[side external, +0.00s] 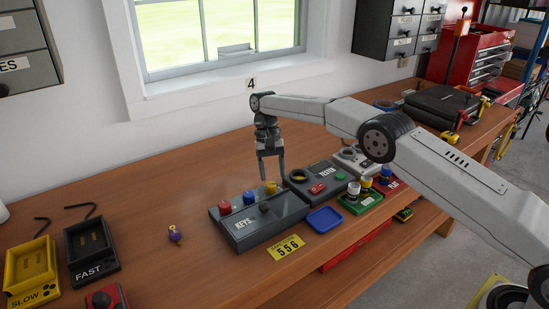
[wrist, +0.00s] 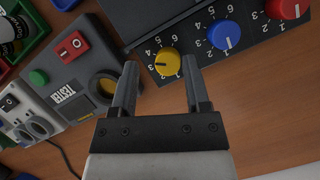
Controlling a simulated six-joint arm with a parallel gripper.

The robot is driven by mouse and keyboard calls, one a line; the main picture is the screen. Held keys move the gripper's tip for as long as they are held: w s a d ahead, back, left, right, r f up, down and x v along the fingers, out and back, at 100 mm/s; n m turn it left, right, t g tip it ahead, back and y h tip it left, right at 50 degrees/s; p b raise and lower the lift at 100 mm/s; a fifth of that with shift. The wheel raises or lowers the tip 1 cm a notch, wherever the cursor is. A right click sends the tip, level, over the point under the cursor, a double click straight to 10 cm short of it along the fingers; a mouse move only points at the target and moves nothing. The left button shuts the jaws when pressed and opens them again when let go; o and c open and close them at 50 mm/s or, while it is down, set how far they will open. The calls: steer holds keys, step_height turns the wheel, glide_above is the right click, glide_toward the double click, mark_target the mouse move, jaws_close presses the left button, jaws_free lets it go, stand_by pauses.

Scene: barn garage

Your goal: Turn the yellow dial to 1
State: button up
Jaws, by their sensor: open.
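The yellow dial (side external: 271,187) sits at the right end of a row of dials on a dark grey panel box (side external: 268,226), beside the blue dial (side external: 249,197) and the red dial (side external: 225,207). My gripper (side external: 271,177) points down just above the yellow dial, its fingers apart and empty. In the wrist view the yellow dial (wrist: 168,62) shows between and beyond the open fingers (wrist: 159,64), with white numbers around it. It bears a short light pointer mark on its left part; which number it points at is too small to tell. No contact is visible.
A grey tester box (side external: 318,183) with a red switch stands close to the panel's right. A blue tray (side external: 325,219), a yellow 556 plate (side external: 286,248) and a green holder (side external: 360,201) lie nearby.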

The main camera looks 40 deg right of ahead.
steer(key=s+d+r, duration=0.1)
steer(key=s+r, duration=0.7)
steer(key=s, duration=0.5)
steer(key=shift+d+r, duration=0.2)
steer(key=shift+r, duration=0.05)
stand_by(0.8)
steer(key=shift+w, duration=0.1)
steer(key=m+t+y, duration=0.3)
steer(key=m+t, duration=0.3)
steer(key=m, duration=1)
glide_toward(272, 184)
steer(key=s+a+f, duration=0.1)
steer(key=shift+w+f+m+t, duration=0.3)
steer(key=shift+w+m, duration=0.2)
steer(key=shift+m, duration=0.5)
steer(key=shift+f, duration=0.1)
steer(key=shift+x, duration=3.75)
steer(key=shift+d, duration=0.1)
